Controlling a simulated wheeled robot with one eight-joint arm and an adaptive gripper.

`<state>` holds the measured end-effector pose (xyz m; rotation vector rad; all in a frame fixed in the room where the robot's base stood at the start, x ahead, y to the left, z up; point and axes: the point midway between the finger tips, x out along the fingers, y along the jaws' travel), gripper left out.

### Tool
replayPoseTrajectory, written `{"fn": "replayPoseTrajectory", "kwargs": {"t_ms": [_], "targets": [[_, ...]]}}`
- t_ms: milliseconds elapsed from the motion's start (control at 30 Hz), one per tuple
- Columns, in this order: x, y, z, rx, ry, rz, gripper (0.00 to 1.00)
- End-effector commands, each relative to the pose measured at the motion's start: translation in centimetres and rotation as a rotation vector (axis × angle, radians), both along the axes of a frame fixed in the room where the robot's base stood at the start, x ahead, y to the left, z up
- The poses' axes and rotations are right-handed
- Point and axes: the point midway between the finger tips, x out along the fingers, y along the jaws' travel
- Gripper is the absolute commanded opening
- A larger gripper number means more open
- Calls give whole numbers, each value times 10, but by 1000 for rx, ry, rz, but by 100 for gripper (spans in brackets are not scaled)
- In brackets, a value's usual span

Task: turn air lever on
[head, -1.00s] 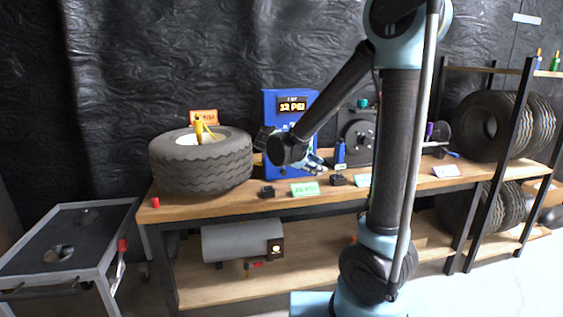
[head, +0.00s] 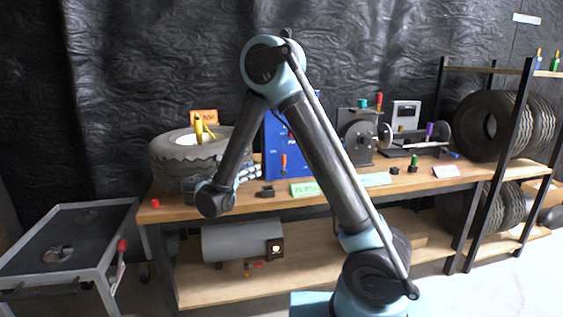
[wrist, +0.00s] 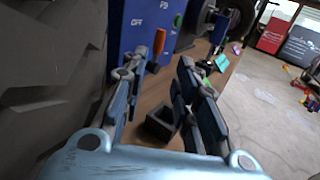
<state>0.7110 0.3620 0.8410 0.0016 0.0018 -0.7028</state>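The air lever, with an orange handle (wrist: 159,42) on a grey shaft, stands in front of the blue panel (wrist: 130,30) in the wrist view, where "OFF" is readable. In the head view, the orange handle (head: 283,160) shows upright low on the blue panel (head: 273,140). My gripper (wrist: 165,68) is open and empty, its fingers spread on either side of the view, with the lever beyond the left finger. In the head view, my gripper (head: 246,173) is between the tyre and the panel, left of the lever. My arm hides the panel's upper part.
A big tyre (head: 170,150) lies close left of my gripper. A small black holder (head: 266,191) and a green "PSI" card (head: 304,188) are on the bench (head: 330,198). A grey tank (head: 235,242) is on the lower shelf. A wheel machine (head: 357,135) stands to the right.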

Motion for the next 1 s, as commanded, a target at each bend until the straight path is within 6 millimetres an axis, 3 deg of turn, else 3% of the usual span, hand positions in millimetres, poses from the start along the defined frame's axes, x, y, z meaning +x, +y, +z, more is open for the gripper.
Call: {"fn": "replayPoseTrajectory", "kwargs": {"t_ms": [267,1000], "targets": [[21,-18,0,-3,-1,-1,28],[116,-98,0,-3,0,0,28]]}}
